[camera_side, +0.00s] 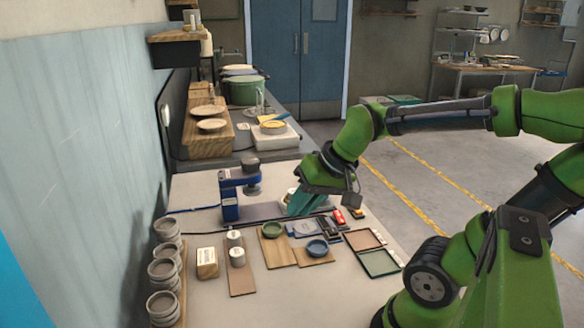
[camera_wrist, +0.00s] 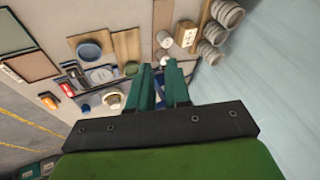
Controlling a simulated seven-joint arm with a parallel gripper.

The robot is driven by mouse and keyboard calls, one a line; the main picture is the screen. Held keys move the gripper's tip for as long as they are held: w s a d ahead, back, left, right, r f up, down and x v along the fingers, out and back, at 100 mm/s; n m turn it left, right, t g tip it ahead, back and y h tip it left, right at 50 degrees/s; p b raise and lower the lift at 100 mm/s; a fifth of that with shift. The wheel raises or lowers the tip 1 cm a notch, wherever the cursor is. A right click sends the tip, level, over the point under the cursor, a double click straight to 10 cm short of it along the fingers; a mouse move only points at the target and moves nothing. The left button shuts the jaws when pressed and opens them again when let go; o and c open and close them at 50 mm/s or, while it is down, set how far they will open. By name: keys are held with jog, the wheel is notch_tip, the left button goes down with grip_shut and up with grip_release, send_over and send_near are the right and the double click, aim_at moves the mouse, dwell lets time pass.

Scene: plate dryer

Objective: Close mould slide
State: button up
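A blue press-like device (camera_side: 230,204) with a dark round knob on top stands on the worktop left of my gripper. A flat grey base (camera_side: 264,211) runs from it towards my gripper; I cannot tell whether this is the mould slide. My gripper (camera_side: 294,209) points down with its green fingers low over the right end of this base, hiding that end. In the wrist view the two fingers (camera_wrist: 160,70) stand apart with a narrow gap, and no held object is clear. A round whitish piece (camera_wrist: 112,98) shows beside the left finger; contact cannot be judged.
Small red and black items (camera_side: 339,216) lie close right of my gripper. Stacked grey jars (camera_side: 163,307) stand front left. The wall bounds the left side.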

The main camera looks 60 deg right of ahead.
jog(key=w+d+m, duration=0.1)
jog(key=d, duration=0.2)
jog(key=d+f+m, duration=0.1)
jog(key=d, duration=0.2)
jog(key=w+d+f+m+g, duration=0.1)
jog(key=d, duration=0.2)
jog(key=shift+w+d+f, duration=0.1)
jog(key=shift+w+f, duration=0.1)
jog(key=shift+w, duration=0.15)
grip_shut()
jog(key=s+d+f+t, duration=0.1)
jog(key=d+f, duration=0.2)
jog(key=d, duration=0.8)
jog(key=s+d+f+h, duration=0.1)
jog(key=s+d+f, duration=0.15)
jog(key=d, duration=0.75)
jog(key=s+d+f+t, duration=0.1)
jog(key=d+f, duration=0.2)
jog(key=d, duration=0.8)
jog(key=x, duration=1)
jog(key=shift+w+f, duration=0.1)
jog(key=shift+w, duration=0.15)
jog(key=shift+w+a+n, duration=0.3)
jog(key=shift+w+a, duration=0.5)
jog(key=shift+w, duration=0.25)
jog(key=shift+w+a, duration=0.4)
jog(key=shift+w, duration=0.2)
